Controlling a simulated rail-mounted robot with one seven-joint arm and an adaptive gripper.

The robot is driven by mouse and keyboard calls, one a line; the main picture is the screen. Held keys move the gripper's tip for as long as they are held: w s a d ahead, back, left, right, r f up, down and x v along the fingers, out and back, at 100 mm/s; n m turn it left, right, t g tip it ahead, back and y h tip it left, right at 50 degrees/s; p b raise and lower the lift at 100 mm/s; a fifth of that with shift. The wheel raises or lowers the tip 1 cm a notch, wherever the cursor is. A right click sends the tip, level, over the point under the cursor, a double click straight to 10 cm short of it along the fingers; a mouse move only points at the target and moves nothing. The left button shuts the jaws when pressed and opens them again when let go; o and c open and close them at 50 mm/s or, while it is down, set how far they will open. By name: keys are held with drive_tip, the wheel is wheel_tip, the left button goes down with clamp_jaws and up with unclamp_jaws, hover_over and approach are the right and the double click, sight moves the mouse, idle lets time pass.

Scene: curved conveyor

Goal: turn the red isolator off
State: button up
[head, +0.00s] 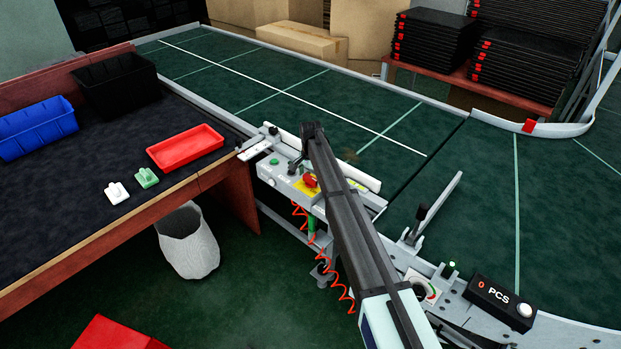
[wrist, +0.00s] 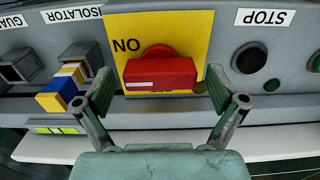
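The red isolator handle (wrist: 160,73) sits on a yellow plate (wrist: 197,28) on the grey control panel. It lies crosswise in the wrist view, with the letters "NO" beside it; more lettering below is mostly hidden. In the head view the red isolator (head: 311,180) shows beside my arm, partly covered. My gripper (wrist: 160,97) is open, with one finger to each side of the handle. In the head view my gripper (head: 296,166) is small and dark over the panel.
A blue, white and yellow block-shaped switch (wrist: 63,88) stands close left of my left finger. A black button (wrist: 249,57) and green buttons (wrist: 243,86) are at the right. A red coiled cable (head: 322,255) hangs below the panel. The conveyor belt (head: 260,75) behind is clear.

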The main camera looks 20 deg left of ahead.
drive_tip(key=c, duration=0.8)
drive_tip(key=shift+n, duration=0.3)
drive_tip(key=n+b, duration=0.2)
drive_tip(key=n, duration=0.1)
drive_tip(key=shift+f, duration=0.15)
drive_tip(key=n+b, duration=0.2)
drive_tip(key=n, duration=0.3)
drive_tip(key=shift+n, duration=0.4)
drive_tip(key=n+b, duration=0.1)
drive_tip(key=n, duration=0.3)
drive_tip(key=shift+n+b, duration=0.5)
drive_tip(key=shift+n, duration=1.7)
